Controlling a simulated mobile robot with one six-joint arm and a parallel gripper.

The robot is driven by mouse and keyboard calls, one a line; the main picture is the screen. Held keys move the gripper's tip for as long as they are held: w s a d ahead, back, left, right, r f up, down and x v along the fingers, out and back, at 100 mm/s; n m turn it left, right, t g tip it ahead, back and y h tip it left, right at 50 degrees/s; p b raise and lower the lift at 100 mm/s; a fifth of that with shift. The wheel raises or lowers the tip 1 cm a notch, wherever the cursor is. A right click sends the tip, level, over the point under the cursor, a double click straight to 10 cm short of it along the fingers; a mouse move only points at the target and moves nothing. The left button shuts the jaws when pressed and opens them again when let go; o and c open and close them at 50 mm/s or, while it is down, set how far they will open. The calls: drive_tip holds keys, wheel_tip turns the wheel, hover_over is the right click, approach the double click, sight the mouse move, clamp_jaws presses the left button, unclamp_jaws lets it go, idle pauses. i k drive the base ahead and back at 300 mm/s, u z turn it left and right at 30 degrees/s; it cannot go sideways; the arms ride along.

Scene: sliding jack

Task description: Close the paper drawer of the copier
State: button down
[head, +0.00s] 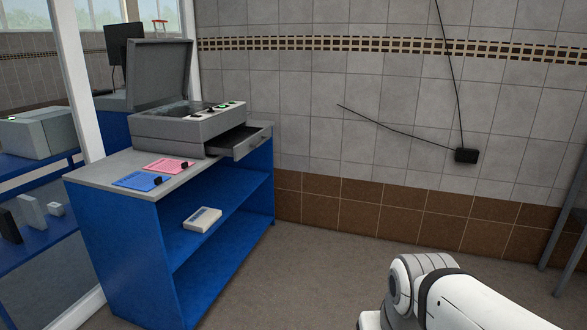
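The grey copier (188,127) stands on the grey top of a blue shelf unit, left of centre in the head view. Its lid (160,74) is raised. The paper drawer (239,141) sticks out of the copier's right side and is open, with a dark inside and a small handle on its front. A white arm link of mine shows at the lower right, well apart from the copier. My gripper is out of view.
The blue shelf unit (112,244) holds a pink pad (167,165) and a blue pad (141,181) on top, and a pale device (203,219) inside. Grey floor (300,277) lies clear in front. A metal-legged stand (571,222) is at the right edge.

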sight(240, 141)
drive_tip(key=z, duration=0.05)
drive_tip(key=i, duration=1.7)
drive_tip(key=u, duration=0.65)
drive_tip(key=i, duration=1.85)
drive_tip(key=u, duration=0.5)
